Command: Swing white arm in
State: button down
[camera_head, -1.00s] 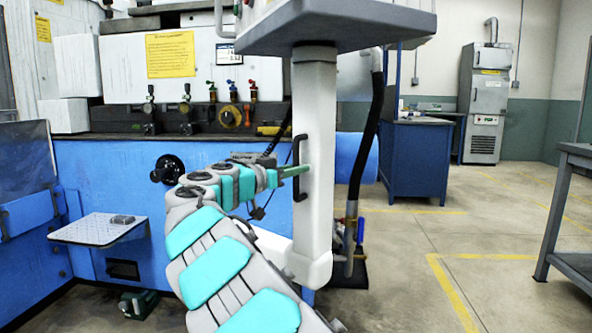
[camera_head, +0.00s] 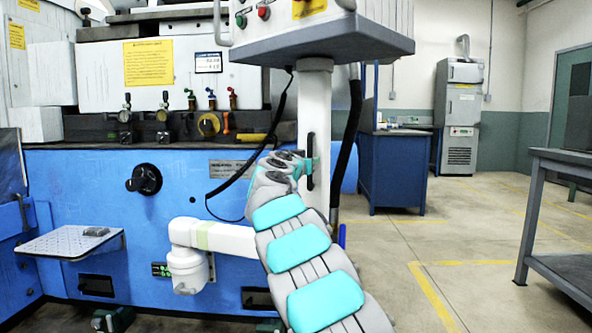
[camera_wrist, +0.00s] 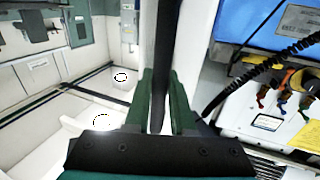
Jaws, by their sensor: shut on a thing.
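The white arm has a tall upright post (camera_head: 316,105) below a grey-edged control box (camera_head: 325,40). A horizontal white tube (camera_head: 230,238) runs at its foot to a white elbow joint (camera_head: 187,262) in front of the blue machine. A black handle (camera_head: 310,158) is fixed to the post. My gripper (camera_head: 304,167) is at this handle. In the wrist view, my green fingers (camera_wrist: 163,100) are shut on the dark handle bar (camera_wrist: 163,45), with the white post (camera_wrist: 190,40) behind it. My arm hides the lower post.
The blue machine (camera_head: 90,200) fills the left, with a small metal shelf (camera_head: 70,243) and a black knob (camera_head: 144,179). A black hose (camera_head: 350,130) hangs right of the post. A blue cabinet (camera_head: 398,170) and a grey table (camera_head: 560,200) stand right. Floor between them is clear.

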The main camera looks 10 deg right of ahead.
jog(key=w+d+n+t+y+p, duration=0.1)
jog(key=w+d+y+p, duration=0.1)
jog(key=w+d, duration=0.3)
jog(key=shift+w+f+n+p, duration=0.25)
jog(key=shift+w+n+p, duration=0.2)
jog(key=shift+w, duration=0.5)
jog(key=c, duration=1.1)
grip_release()
jog(key=shift+f, duration=0.1)
jog(key=o, duration=0.3)
jog(key=shift+o, duration=0.2)
jog(key=shift+r, duration=0.2)
jog(key=shift+s, duration=0.1)
jog(key=b+v, duration=0.3)
jog(key=v, duration=0.4)
jog(key=shift+s, duration=0.25)
jog(key=shift+f, duration=0.15)
